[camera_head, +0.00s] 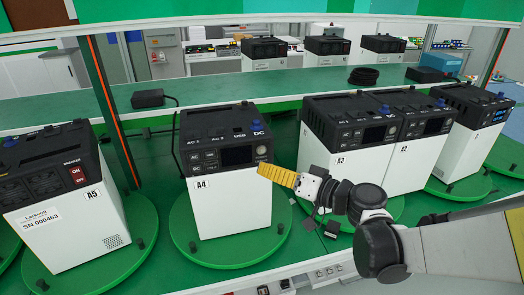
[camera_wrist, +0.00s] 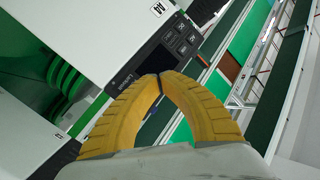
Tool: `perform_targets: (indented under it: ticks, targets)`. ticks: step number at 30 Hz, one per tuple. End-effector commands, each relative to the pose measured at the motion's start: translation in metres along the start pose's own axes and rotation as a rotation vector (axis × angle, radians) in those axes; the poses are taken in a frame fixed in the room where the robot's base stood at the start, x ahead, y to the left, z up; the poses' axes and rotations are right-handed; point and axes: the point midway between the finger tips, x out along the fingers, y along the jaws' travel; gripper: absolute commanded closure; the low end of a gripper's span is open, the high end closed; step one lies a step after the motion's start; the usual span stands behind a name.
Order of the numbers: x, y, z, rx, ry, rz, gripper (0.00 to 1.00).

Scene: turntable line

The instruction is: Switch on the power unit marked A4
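The power unit marked A4 (camera_head: 232,205) stands upright on a round green turntable (camera_head: 205,250), with a white body and black top. Its front panel has AC and DC buttons (camera_head: 196,157), a dark display (camera_head: 237,156) and a round light-coloured part at the right. My gripper (camera_head: 262,171) is just right of the A4 panel's lower right corner; I cannot tell whether it touches. In the wrist view, its yellow fingers (camera_wrist: 159,78) meet at the tips with nothing between them. They overlap a dark panel with buttons (camera_wrist: 178,40), whose lower part they hide.
Unit A5 (camera_head: 70,222), with a red switch, stands at the left. Units A3 (camera_head: 340,165), A2 (camera_head: 409,165) and one with a lit blue display (camera_head: 467,150) stand at the right. A green shelf (camera_head: 220,88) with a black adapter (camera_head: 148,98) runs behind.

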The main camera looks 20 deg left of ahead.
Motion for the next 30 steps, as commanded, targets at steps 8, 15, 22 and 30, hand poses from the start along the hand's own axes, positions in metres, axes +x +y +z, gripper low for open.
perform_targets:
  ticks: [8, 15, 22, 30]
  targets:
    - [0.029, 0.016, -0.015, 0.0, 0.0, 0.0, 1.0]
    - [0.039, 0.021, -0.021, 0.0, 0.0, 0.0, 1.0]
    - [0.04, 0.021, -0.021, 0.0, 0.0, 0.0, 1.0]
    - [0.04, 0.021, -0.021, 0.0, 0.0, 0.0, 1.0]
